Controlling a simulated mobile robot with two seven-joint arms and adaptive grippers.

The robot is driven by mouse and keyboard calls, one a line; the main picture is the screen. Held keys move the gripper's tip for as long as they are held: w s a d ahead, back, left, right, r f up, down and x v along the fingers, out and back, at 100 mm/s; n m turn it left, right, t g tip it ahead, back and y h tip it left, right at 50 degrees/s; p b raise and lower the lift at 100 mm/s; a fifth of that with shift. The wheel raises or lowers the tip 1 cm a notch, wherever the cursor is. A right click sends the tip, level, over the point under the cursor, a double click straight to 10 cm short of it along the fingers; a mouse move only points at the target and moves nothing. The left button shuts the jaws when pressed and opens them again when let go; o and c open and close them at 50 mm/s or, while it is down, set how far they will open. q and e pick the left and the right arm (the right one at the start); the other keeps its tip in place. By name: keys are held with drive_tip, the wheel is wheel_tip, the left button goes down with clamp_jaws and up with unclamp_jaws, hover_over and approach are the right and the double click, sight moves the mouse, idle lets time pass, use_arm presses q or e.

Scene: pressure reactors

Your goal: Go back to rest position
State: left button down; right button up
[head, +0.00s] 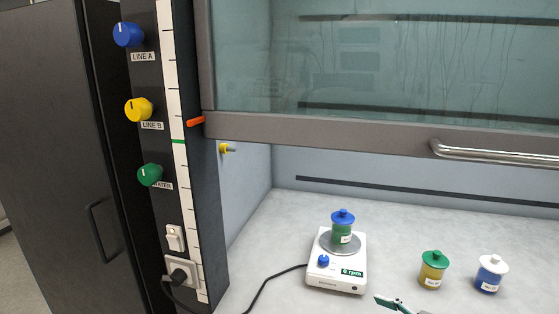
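Part of one of my grippers (392,304), which I take to be the right one, shows at the bottom edge of the head view. Its green-tipped fingers are cut off by the frame, so I cannot tell whether they are open or shut. It is in front of the stirrer and left of the yellow jar, apart from both. My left gripper is not in view.
A white stirrer (333,285) bears a green jar with a blue lid (342,227). A yellow jar with a green lid (432,270) and a blue jar with a white lid (490,274) stand right. The hood's sash (400,126) is raised beside a knob panel (150,130).

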drive_tip(key=s+f, duration=0.1)
drive_tip(key=s+f+h, duration=0.2)
drive_tip(key=shift+s+d+f, duration=0.1)
drive_tip(key=shift+d+f, duration=0.1)
drive_tip(key=shift+d, duration=0.1)
drive_tip(key=s+d+f+m+g+h, duration=0.1)
drive_tip(key=s+d+f+g+h, duration=0.1)
drive_tip(key=s+d+f+h, duration=0.45)
drive_tip(key=s+d+f+m+g+h, duration=0.1)
drive_tip(key=s+d+m+g+h, duration=0.15)
drive_tip(key=s+d, duration=0.7)
use_arm(q)
drive_tip(key=shift+s+f, duration=0.3)
drive_tip(key=shift+s, duration=0.05)
use_arm(e)
drive_tip(key=w+a+f+m+t+y, duration=0.1)
drive_tip(key=a+f+t+y, duration=0.3)
drive_tip(key=a+f, duration=0.9)
drive_tip(key=shift+w+a+f+m+y, duration=0.2)
drive_tip(key=shift+w+a+m+y, duration=0.2)
drive_tip(key=shift+a+y, duration=1.45)
drive_tip(key=shift+a+h, duration=0.2)
drive_tip(key=shift+h, duration=0.05)
